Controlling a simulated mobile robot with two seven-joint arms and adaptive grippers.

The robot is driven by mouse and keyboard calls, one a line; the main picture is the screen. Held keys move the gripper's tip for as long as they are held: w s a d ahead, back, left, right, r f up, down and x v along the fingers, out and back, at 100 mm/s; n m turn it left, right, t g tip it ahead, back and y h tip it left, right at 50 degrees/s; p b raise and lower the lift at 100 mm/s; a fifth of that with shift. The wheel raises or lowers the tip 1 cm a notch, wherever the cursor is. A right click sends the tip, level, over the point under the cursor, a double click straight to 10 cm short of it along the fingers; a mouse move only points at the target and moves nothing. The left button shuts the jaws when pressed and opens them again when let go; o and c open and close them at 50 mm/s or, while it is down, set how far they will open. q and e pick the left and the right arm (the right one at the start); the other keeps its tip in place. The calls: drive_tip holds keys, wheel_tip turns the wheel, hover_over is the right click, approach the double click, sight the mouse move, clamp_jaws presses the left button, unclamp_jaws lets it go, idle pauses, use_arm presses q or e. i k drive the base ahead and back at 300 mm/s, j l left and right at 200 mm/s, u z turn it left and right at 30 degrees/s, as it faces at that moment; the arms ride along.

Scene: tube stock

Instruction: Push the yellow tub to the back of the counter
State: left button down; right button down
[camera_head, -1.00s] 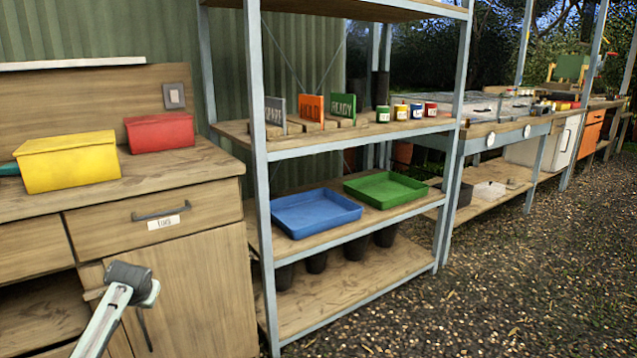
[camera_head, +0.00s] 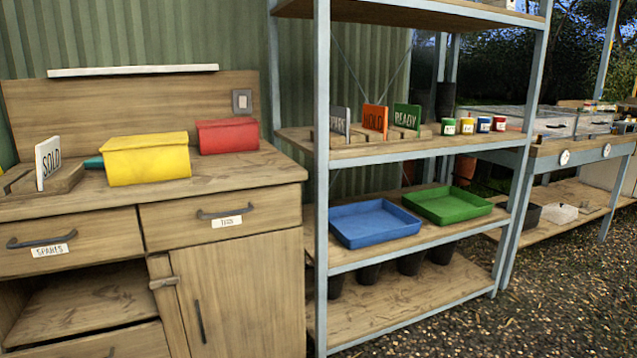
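The yellow tub (camera_head: 147,160) is a lidded box on the wooden counter (camera_head: 235,177), near the middle of its depth. A red tub (camera_head: 227,136) stands to its right and farther back, close to the back board. A teal thing (camera_head: 94,162) shows at the yellow tub's left side; most of it is hidden. Neither of my grippers is in view.
A "SOLD" sign (camera_head: 48,160) in a wooden block stands left of the yellow tub. Drawers with handles and a cupboard door (camera_head: 235,290) are below. A metal-framed shelf unit (camera_head: 322,190) with a blue tray (camera_head: 373,222) and green tray (camera_head: 447,205) stands to the right.

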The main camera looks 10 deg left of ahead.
sight(125, 167)
drive_tip(key=i+l+u, duration=0.1)
drive_tip(key=i+u, duration=0.3)
drive_tip(key=i, duration=0.75)
